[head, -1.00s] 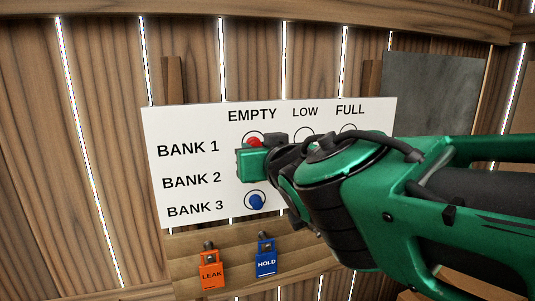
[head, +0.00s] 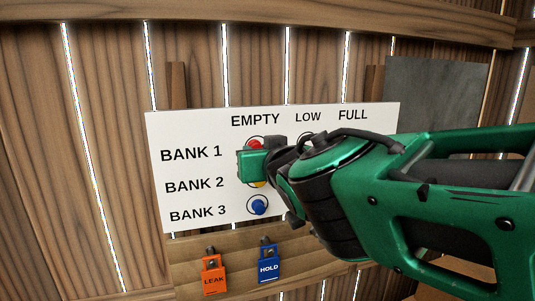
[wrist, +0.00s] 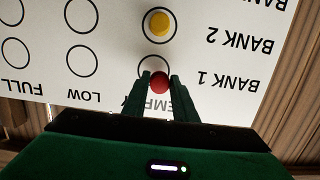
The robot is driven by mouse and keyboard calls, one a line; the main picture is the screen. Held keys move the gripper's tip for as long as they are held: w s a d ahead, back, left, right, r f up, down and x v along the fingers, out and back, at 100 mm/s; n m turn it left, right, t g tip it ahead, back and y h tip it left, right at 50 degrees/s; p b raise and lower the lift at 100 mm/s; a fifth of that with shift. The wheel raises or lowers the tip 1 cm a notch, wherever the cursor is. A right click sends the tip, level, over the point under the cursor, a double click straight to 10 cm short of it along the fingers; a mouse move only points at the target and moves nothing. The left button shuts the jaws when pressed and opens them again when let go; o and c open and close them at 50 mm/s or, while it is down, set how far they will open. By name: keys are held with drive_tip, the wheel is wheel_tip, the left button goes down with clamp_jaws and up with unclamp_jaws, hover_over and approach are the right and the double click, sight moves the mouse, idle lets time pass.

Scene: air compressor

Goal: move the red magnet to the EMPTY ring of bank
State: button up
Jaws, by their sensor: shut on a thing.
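The red magnet (head: 254,144) is between the fingertips of my gripper (wrist: 159,86), which is shut on it. It is at the EMPTY ring (wrist: 140,66) of the BANK 1 row on the white board (head: 180,118). In the wrist view, which shows the board upside down, the red magnet (wrist: 159,81) overlaps the ring, off its middle toward the EMPTY label. I cannot tell whether it touches the board. My gripper hides part of that ring.
A yellow magnet (wrist: 159,23) sits in the BANK 2 EMPTY ring and a blue magnet (head: 259,206) in the BANK 3 EMPTY ring. The LOW ring (wrist: 82,61) of BANK 1 is bare. An orange LEAK tag (head: 214,276) and a blue HOLD tag (head: 268,265) hang below.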

drive_tip(key=shift+w+d+f, duration=0.2)
drive_tip(key=shift+d+f, duration=0.35)
drive_tip(key=shift+d, duration=0.05)
idle(0.6)
drive_tip(key=shift+x, duration=1)
idle(1.4)
drive_tip(key=shift+r, duration=0.15)
drive_tip(key=o, duration=1.1)
